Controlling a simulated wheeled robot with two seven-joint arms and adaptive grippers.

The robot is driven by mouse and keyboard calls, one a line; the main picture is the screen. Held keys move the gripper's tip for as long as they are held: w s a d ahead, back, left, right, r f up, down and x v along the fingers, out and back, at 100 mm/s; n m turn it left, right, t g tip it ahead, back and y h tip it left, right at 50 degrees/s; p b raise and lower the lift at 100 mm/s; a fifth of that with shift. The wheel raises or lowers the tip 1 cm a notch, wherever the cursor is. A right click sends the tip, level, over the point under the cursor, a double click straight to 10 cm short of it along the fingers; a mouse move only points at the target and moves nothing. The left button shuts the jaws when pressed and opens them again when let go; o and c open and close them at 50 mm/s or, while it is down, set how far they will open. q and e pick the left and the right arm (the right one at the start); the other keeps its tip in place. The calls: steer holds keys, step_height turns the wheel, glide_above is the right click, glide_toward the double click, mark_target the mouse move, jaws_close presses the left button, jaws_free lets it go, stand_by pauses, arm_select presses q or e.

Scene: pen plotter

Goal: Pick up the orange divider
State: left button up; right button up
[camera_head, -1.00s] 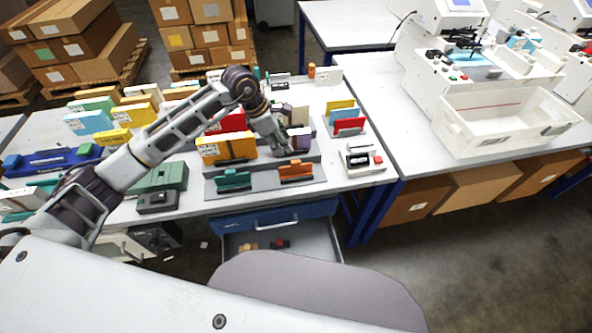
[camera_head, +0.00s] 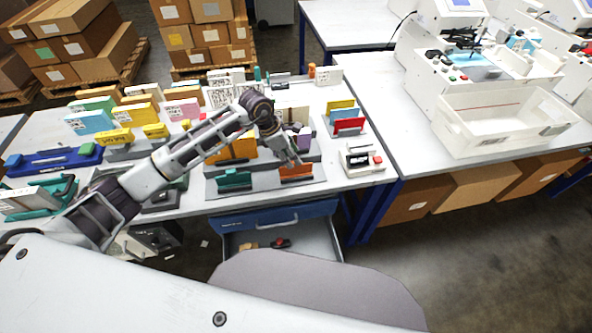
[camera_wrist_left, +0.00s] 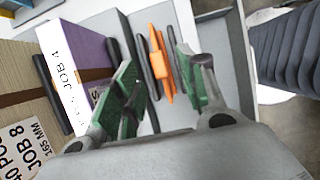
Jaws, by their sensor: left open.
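The orange divider (camera_head: 296,172) stands in the front right part of the grey stepped rack (camera_head: 262,187). In the left wrist view the orange divider (camera_wrist_left: 160,65) is thin and upright, beside a dark bar. My left gripper (camera_head: 296,160) is over it in the head view, with its tips close to its top edge. In the left wrist view my left gripper (camera_wrist_left: 157,65) is open, and its green-padded fingers lie on either side of the divider. Whether they touch it I cannot tell. My right gripper is not in view.
A purple box (camera_wrist_left: 88,55) labelled JOB A stands close to the left finger. A teal divider (camera_head: 233,179) stands to the left in the same rack. A white device with a red button (camera_head: 361,159) is to the right. An open drawer (camera_head: 285,245) is below.

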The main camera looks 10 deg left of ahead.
mark_target(296, 168)
arm_select(q)
steer(key=shift+f, duration=0.1)
steer(key=shift+p+x, duration=0.35)
steer(key=shift+x, duration=1.6)
steer(key=shift+w+d+f, duration=0.1)
steer(key=shift+d+f, duration=0.1)
steer(key=shift+f, duration=0.35)
jaws_close()
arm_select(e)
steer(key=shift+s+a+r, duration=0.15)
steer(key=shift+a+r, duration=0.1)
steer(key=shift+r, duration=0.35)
